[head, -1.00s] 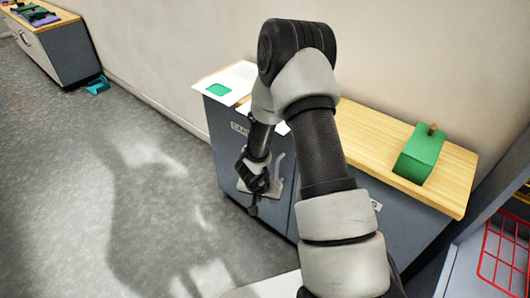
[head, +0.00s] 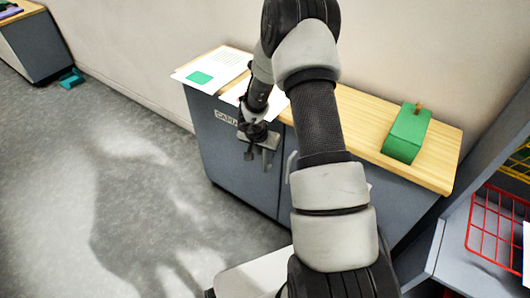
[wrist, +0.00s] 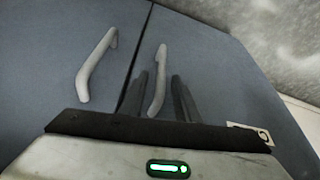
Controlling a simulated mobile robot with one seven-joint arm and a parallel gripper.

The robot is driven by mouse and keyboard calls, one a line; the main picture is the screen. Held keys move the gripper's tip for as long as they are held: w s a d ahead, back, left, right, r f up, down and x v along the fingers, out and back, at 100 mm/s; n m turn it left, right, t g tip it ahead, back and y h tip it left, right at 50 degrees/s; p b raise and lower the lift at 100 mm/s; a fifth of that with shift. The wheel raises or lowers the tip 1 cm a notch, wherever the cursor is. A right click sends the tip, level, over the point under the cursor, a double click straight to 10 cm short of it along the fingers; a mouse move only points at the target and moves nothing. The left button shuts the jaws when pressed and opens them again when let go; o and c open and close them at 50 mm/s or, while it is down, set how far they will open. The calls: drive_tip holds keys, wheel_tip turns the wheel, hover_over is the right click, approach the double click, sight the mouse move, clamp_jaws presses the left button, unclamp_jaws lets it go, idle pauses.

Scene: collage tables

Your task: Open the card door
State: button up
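The card door (head: 232,150) is the left grey door of the wooden-topped cabinet. Its label (head: 226,117) is partly hidden and reads "CA…"; the label also shows in the wrist view (wrist: 250,132). The door looks shut. Its pale bar handle (wrist: 160,70) stands beside the seam between the doors. My gripper (wrist: 159,76) is open, with one dark finger on each side of this handle and visible gaps to both. In the head view my gripper (head: 259,152) is in front of the door near the seam. The neighbouring door's handle (wrist: 97,68) is outside the fingers.
White sheets (head: 213,68), one with a green patch, and a green block-like object (head: 407,133) lie on the cabinet top (head: 362,124). A red wire basket (head: 497,228) is at the right. Open grey floor (head: 120,180) lies to the left.

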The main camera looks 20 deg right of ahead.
drive_tip(key=shift+w+f+b, duration=0.15)
drive_tip(key=shift+f+b, duration=0.25)
drive_tip(key=shift+f, duration=0.2)
drive_tip(key=shift+d, duration=0.1)
clamp_jaws()
